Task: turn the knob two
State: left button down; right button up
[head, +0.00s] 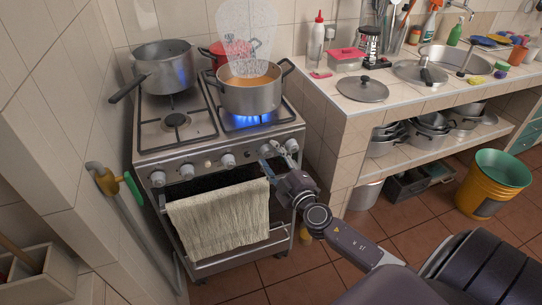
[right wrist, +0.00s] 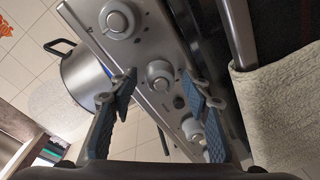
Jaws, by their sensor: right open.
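The stove's front panel carries a row of round silver knobs, among them a left-end knob (head: 158,178), a second from the left (head: 187,171) and a middle one (head: 228,161). No label shows which one is knob two. My right gripper (head: 273,152) is at the right part of the panel, open and empty. In the right wrist view, one knob (right wrist: 160,74) lies between the open blue fingertips of the gripper (right wrist: 158,88); I cannot tell if they touch it. Another knob (right wrist: 118,20) is above and a third (right wrist: 194,128) below. My left gripper is out of view.
A pot of orange liquid (head: 249,97) stands over a blue flame on the front right burner. A saucepan (head: 167,70) stands at the back left, its handle jutting left. A towel (head: 218,220) hangs on the oven handle below the knobs. The tiled counter (head: 340,125) is to the right.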

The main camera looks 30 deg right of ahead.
jog(key=c, duration=1.2)
jog(key=shift+o, duration=0.2)
jog(key=shift+n, duration=0.3)
jog(key=n+p, duration=0.2)
jog(key=n, duration=0.1)
jog(key=shift+r, duration=0.15)
jog(key=n+p, duration=0.1)
jog(key=n, duration=0.2)
jog(key=shift+a+n+g+p, duration=0.1)
jog(key=shift+n+g+p, duration=0.2)
jog(key=shift+n+g, duration=0.1)
jog(key=n+p, duration=0.1)
jog(key=n, duration=0.2)
jog(key=shift+h, duration=0.4)
jog(key=shift+n+g+p, duration=0.3)
jog(key=shift+n+p, duration=0.4)
jog(key=shift+n, duration=0.5)
